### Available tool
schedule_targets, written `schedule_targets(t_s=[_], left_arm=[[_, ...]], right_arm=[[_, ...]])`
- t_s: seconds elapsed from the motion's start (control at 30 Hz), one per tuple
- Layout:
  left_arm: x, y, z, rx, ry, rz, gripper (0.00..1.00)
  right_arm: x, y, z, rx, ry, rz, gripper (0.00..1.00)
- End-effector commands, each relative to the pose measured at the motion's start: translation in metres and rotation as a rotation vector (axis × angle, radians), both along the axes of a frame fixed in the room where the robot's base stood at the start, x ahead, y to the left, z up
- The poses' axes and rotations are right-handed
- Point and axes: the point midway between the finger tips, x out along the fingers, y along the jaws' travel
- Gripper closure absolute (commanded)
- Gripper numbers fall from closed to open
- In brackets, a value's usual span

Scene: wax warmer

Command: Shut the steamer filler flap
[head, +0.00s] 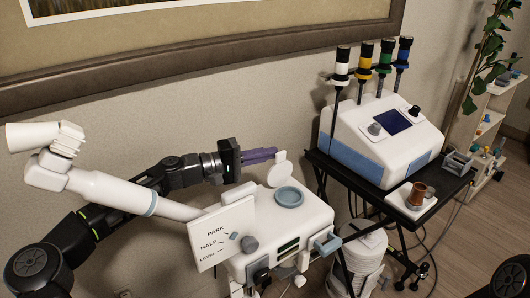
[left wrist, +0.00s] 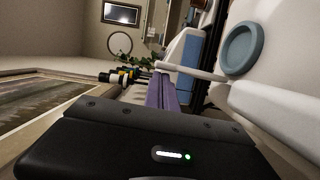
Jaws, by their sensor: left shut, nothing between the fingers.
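The white steamer (head: 262,222) stands in the middle of the head view, with a grey-blue filler ring (head: 289,197) on its top. Its round white flap (head: 280,174) stands raised, upright at the ring's back edge. In the left wrist view the ring (left wrist: 242,48) is at upper right, and the flap (left wrist: 190,71) appears nearly edge-on as a thin white strip beside the fingers. My left gripper (head: 275,154) is shut and empty, its purple fingers at the flap's upper back side. I cannot tell whether they touch it. My right gripper is not in view.
The steamer's thick white arm (head: 110,190) reaches left, close to my left arm.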

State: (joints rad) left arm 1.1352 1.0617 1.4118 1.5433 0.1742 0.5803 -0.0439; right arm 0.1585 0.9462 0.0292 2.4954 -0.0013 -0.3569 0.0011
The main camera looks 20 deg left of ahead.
Motion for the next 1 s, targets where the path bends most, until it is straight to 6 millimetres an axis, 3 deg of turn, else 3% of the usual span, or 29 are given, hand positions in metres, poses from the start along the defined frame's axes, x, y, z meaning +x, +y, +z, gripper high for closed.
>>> schedule_targets(t_s=[0.47,1.0], left_arm=[[-0.006,-0.007,-0.002,0.064,-0.051,-0.001,1.00],[-0.031,-0.038,-0.006,0.358,-0.294,-0.002,1.00]], right_arm=[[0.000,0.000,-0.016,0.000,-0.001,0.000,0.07],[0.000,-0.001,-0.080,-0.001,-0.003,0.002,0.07]])
